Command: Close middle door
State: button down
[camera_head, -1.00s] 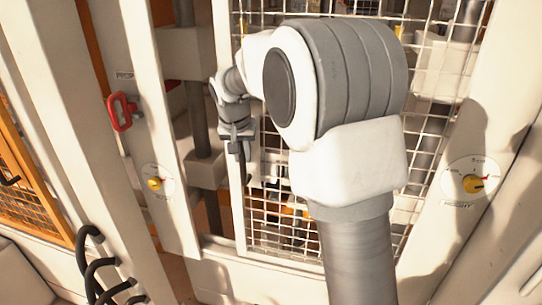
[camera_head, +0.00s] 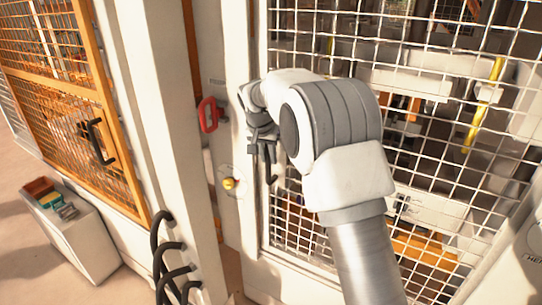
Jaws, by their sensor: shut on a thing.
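The middle door (camera_head: 330,215) is a white-framed wire mesh panel in the centre and right of the view. Its left frame edge stands close against the white post, with no clear gap showing there. My gripper (camera_head: 263,150) is at this left edge, shut on the dark door handle (camera_head: 270,172), whose lower part shows below the fingers. My arm hides the middle of the mesh. I cannot tell whether the door is fully flush.
A red handle (camera_head: 208,115) and a yellow rotary switch (camera_head: 229,184) are on the post beside the door. Black cables (camera_head: 166,250) hang at the lower left. An orange mesh door (camera_head: 65,100) and a white box (camera_head: 85,240) stand at the left, with bare floor nearby.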

jog(key=shift+w+a+r, duration=0.1)
jog(key=shift+a+r, duration=0.05)
jog(key=shift+a, duration=0.1)
jog(key=c, duration=0.8)
grip_release()
jog(key=shift+w+a, duration=0.1)
jog(key=shift+o, duration=0.2)
jog(key=v, duration=1.7)
jog(key=shift+r, duration=0.1)
